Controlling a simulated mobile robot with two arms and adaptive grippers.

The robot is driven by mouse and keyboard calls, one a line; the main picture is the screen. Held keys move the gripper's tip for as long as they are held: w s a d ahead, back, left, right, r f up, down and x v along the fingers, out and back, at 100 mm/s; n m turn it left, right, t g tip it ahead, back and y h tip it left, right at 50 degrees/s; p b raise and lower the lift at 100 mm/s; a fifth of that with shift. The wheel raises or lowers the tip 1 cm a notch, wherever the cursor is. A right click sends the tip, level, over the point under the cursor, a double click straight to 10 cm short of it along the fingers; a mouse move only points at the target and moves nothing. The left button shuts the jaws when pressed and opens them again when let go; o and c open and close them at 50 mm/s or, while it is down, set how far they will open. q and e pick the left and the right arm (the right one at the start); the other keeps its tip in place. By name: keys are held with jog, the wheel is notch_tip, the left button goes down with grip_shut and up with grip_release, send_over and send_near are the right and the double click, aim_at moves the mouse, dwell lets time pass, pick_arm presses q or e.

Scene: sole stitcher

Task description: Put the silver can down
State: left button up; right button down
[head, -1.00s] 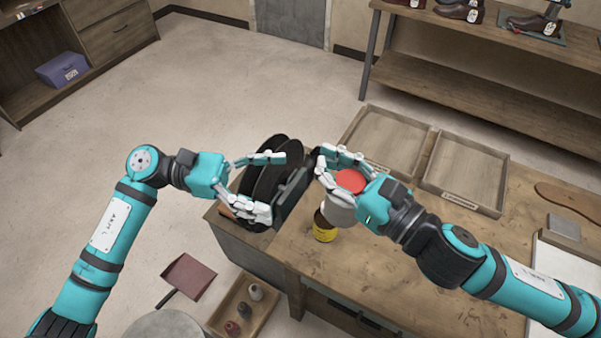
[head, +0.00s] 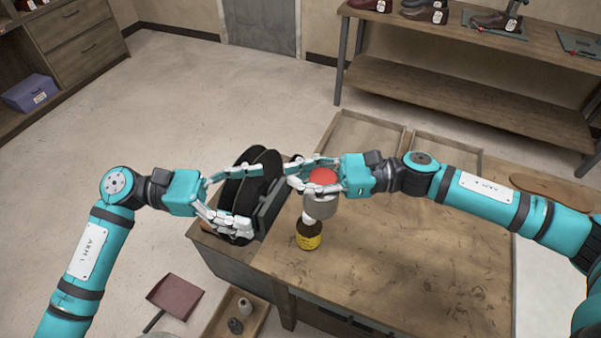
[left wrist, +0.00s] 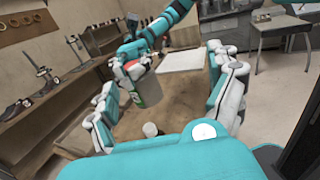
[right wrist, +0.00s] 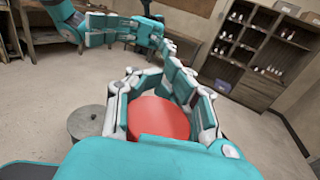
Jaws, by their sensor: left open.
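The silver can (head: 319,207) with a red top (head: 323,177) is in my right gripper (head: 308,177), whose fingers curl around it. It hangs roughly upright above the table, over a yellow tin (head: 309,235). A small white piece (head: 308,222) shows between can and tin; I cannot tell what it is. In the left wrist view the can (left wrist: 148,90) shows a green label. In the right wrist view its red top (right wrist: 158,118) lies between the fingers. My left gripper (head: 227,195) is open and empty, in front of black wheels.
The black wheel unit (head: 262,190) stands at the left end of the wooden workbench (head: 400,260). Empty trays (head: 362,133) lie at its back. The bench's middle and front are bare. A low box with small bottles (head: 240,315) is below the front left.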

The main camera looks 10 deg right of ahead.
aim_at(324, 208)
pick_arm(q)
notch_tip(324, 208, down, 5)
jog(key=w+d+n+t, duration=0.1)
jog(key=w+n+t, duration=0.1)
jog(key=n+t, duration=0.15)
jog(key=shift+t, duration=0.45)
jog(key=d, duration=0.8)
jog(key=w+d, duration=0.1)
jog(key=d, duration=0.2)
jog(key=shift+w+d, duration=0.1)
jog(key=shift+d, duration=0.3)
pick_arm(e)
jog(key=shift+g, duration=0.3)
pick_arm(q)
jog(key=shift+c, duration=0.5)
jog(key=c, duration=1.3)
jog(key=shift+r, duration=0.1)
jog(key=shift+c, duration=0.4)
pick_arm(e)
jog(key=c, duration=1.2)
grip_release()
